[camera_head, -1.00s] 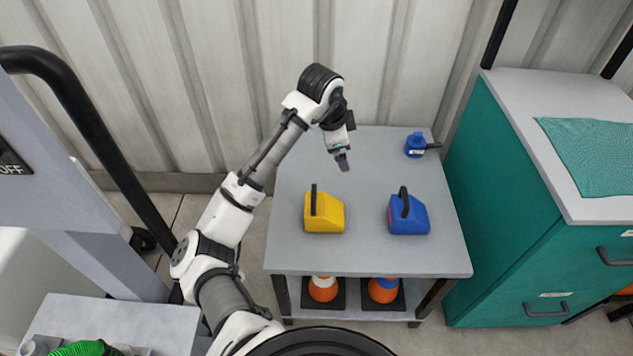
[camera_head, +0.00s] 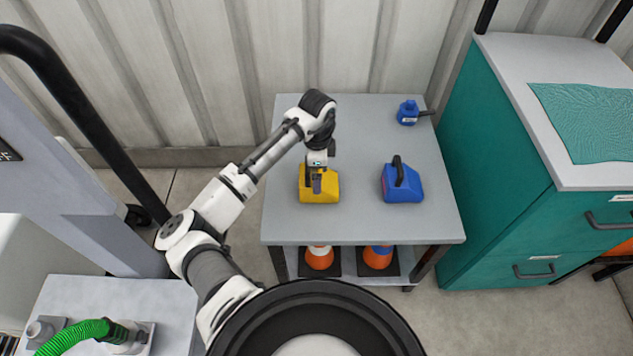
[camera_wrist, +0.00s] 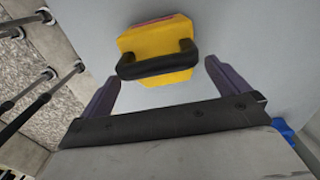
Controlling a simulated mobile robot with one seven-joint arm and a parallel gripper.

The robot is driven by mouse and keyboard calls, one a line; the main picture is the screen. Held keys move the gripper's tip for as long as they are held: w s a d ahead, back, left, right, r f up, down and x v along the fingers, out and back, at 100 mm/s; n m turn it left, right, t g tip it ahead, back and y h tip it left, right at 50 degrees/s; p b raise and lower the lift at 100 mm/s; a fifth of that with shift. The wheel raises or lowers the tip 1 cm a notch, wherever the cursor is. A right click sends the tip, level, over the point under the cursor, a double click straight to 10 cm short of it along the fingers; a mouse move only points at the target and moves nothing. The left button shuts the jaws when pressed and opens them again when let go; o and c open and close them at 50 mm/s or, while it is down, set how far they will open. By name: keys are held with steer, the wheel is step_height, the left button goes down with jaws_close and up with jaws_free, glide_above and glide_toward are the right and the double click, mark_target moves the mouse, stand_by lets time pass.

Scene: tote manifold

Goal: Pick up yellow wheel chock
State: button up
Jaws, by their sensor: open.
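The yellow wheel chock (camera_head: 319,190) is a block with a black arched handle, standing on the left part of the grey table top (camera_head: 355,225). It also shows in the wrist view (camera_wrist: 158,47), its black handle lying across the lower part, between and beyond the fingertips. My gripper (camera_head: 315,186) points down over the chock and hides part of it in the head view. In the wrist view my gripper (camera_wrist: 160,78) has its two purple fingers wide apart with nothing between them. I cannot tell its exact height over the handle.
A blue block of like shape with a black handle (camera_head: 402,183) stands to the right on the table. Orange cones (camera_head: 319,257) stand on the lower shelf. A teal cabinet (camera_head: 500,190) borders the table on the right.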

mark_target(330, 193)
steer(key=shift+a+f, duration=0.1)
steer(key=shift+f, duration=1.8)
steer(key=shift+w, duration=0.1)
steer(key=c, duration=1.1)
